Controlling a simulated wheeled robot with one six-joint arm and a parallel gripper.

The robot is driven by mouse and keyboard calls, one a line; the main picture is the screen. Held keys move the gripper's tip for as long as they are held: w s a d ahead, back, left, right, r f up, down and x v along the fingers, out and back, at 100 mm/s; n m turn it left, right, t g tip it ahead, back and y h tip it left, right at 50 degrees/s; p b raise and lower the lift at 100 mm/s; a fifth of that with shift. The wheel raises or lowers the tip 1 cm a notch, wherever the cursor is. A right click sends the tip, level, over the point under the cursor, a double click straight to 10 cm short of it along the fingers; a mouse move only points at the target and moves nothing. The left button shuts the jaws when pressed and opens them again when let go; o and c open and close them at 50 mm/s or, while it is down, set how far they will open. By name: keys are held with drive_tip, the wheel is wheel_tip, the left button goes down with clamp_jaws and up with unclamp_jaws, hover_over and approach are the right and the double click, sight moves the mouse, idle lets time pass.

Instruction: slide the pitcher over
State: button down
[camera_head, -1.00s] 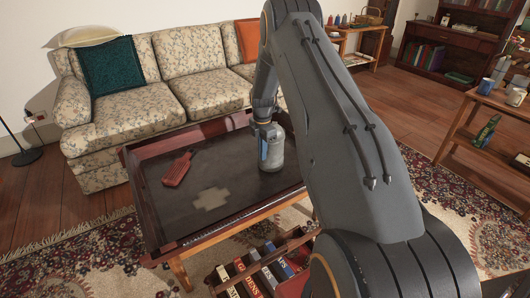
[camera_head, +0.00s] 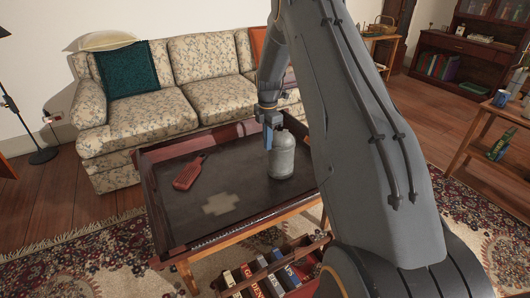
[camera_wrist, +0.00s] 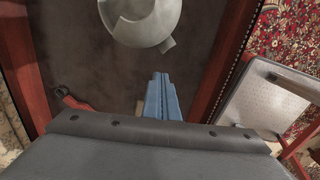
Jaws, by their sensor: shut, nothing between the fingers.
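The pitcher (camera_head: 283,158) is a pale grey, rounded vessel standing upright on the dark tray-topped table (camera_head: 180,213), towards its right end. My gripper (camera_head: 268,138) has blue fingers, shut and empty, pointing down at the pitcher's left side. In the wrist view the pitcher (camera_wrist: 140,24) is cut off by the top edge, and the shut fingers (camera_wrist: 160,82) lie just below it with a small gap in the picture. I cannot tell whether they touch it. A pale cross-shaped patch (camera_head: 220,204) marks the tabletop left of the pitcher.
A red paddle-shaped object (camera_head: 188,172) lies on the tabletop's left part. Raised wooden rims surround the top. Books (camera_head: 262,278) stand in a rack below its near edge. A flowered sofa (camera_head: 205,85) is behind. The tabletop between pitcher and patch is clear.

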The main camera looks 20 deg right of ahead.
drive_tip(key=s+a+r+m+p, duration=0.3)
drive_tip(key=s+a+r+m, duration=0.2)
drive_tip(key=s+r, duration=0.3)
drive_tip(key=s+a+r+m+p, duration=0.35)
drive_tip(key=s+a+r, duration=0.25)
drive_tip(key=s+r, duration=0.2)
drive_tip(key=s+a+r+m+p, duration=0.1)
drive_tip(key=s+a+r+m, duration=0.1)
drive_tip(key=s, duration=0.6)
drive_tip(key=s+a+r+m+p, duration=0.1)
drive_tip(key=s+a+r+m, duration=0.1)
drive_tip(key=s+m, duration=0.3)
drive_tip(key=s+a+r+m+p, duration=0.2)
drive_tip(key=s+a+r+m, duration=0.1)
drive_tip(key=s, duration=0.7)
drive_tip(key=shift+s+r+m, duration=0.3)
drive_tip(key=shift+r+m, duration=0.1)
drive_tip(key=shift+m, duration=0.15)
